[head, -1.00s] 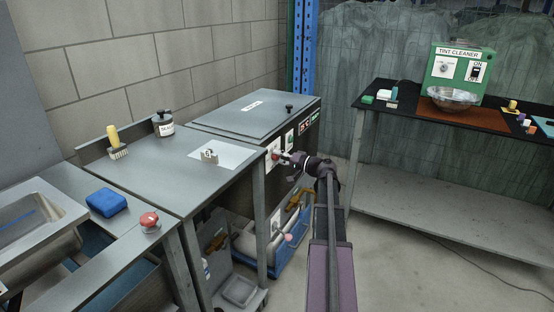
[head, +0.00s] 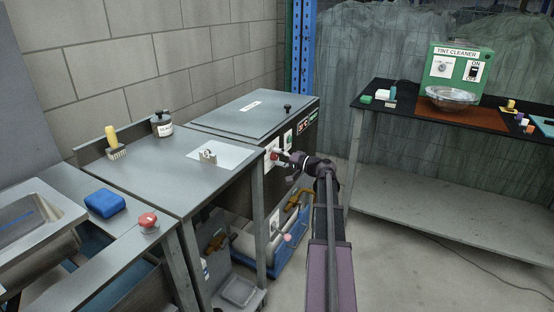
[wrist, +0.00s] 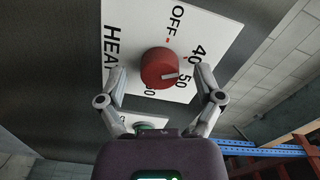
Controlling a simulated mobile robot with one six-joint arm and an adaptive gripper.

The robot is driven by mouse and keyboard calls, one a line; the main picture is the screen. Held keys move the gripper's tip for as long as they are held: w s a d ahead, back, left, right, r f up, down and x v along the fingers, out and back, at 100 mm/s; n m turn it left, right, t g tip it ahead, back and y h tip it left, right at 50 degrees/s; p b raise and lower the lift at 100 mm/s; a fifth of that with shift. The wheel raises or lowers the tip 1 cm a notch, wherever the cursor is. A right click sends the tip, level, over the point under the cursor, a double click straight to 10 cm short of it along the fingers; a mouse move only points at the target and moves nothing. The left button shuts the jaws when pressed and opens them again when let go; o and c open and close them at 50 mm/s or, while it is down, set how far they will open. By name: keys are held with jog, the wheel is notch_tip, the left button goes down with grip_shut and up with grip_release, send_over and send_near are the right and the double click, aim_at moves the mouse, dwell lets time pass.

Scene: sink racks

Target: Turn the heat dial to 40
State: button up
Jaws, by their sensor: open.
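The heat dial (wrist: 158,66) is a round red knob on a white plate (wrist: 128,30) marked HEAT, OFF, 40, 50 and 60. Its pale pointer line faces the 50. My gripper (wrist: 160,68) is open, with one finger on each side of the dial. Gaps show between the fingers and the knob, so I see no grip on it. In the head view, the dial (head: 274,156) is small and red on the front of the grey cabinet, and my gripper (head: 282,158) is right at it. Part of the 60 is hidden by the knob.
A green tint cleaner (head: 455,66) is on the black bench at right. Below the cabinet is a blue crate (head: 268,262).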

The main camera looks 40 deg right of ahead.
jog(key=shift+s, duration=0.1)
jog(key=v, duration=1.2)
dwell(0.4)
